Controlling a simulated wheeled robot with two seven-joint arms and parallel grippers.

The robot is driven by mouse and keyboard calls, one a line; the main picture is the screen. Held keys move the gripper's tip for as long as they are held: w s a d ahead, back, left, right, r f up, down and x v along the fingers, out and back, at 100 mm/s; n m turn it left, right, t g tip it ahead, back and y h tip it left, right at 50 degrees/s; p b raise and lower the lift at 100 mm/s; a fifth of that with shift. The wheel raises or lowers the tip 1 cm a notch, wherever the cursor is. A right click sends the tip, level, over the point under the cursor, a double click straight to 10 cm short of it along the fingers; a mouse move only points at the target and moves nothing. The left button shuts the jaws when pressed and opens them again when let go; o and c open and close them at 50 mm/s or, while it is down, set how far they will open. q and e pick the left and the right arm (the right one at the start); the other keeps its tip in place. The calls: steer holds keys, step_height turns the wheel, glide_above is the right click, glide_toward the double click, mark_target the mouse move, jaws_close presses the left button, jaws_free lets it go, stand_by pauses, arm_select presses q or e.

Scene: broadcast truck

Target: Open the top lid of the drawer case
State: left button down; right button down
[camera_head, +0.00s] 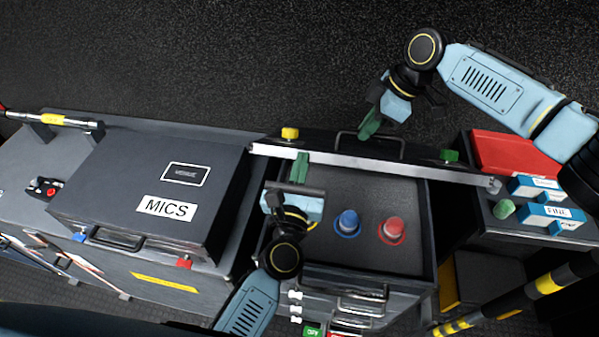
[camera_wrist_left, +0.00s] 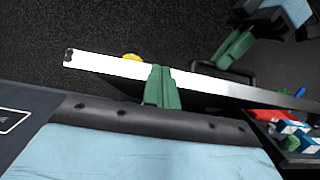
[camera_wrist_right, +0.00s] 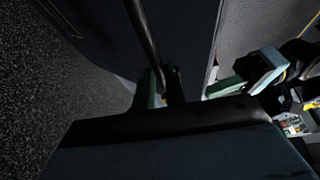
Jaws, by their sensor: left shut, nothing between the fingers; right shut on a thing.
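The drawer case (camera_head: 382,262) stands in the middle of the head view, its top compartment uncovered. Its top lid (camera_head: 385,165) is raised and seen nearly edge-on as a pale strip; the strip also crosses the left wrist view (camera_wrist_left: 205,82). A dark handle (camera_head: 402,149) is on the lid's far side. My right gripper (camera_head: 370,122) is beyond the lid, shut on this handle, whose bar shows in the right wrist view (camera_wrist_right: 143,35). My left gripper (camera_head: 302,165) is shut and empty, its green fingertips (camera_wrist_left: 160,85) at the near side of the lid's edge.
A blue knob (camera_head: 348,223) and a red knob (camera_head: 391,230) stand inside the compartment. The closed MICS case (camera_head: 140,165) is to the left. A red case (camera_head: 512,153) and blue-and-white boxes (camera_head: 550,216) are at right. Dark floor lies beyond the lid.

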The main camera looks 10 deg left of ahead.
steer(key=shift+s+d+f, duration=0.15)
steer(key=shift+s+f, duration=0.15)
steer(key=shift+f, duration=0.45)
steer(key=c, duration=1.5)
jaws_free()
steer(key=shift+w, duration=0.2)
steer(key=shift+o, duration=0.2)
steer(key=shift+s, duration=0.1)
steer(key=shift+r, duration=0.1)
steer(key=shift+w+r, duration=0.15)
steer(key=shift+w, duration=0.1)
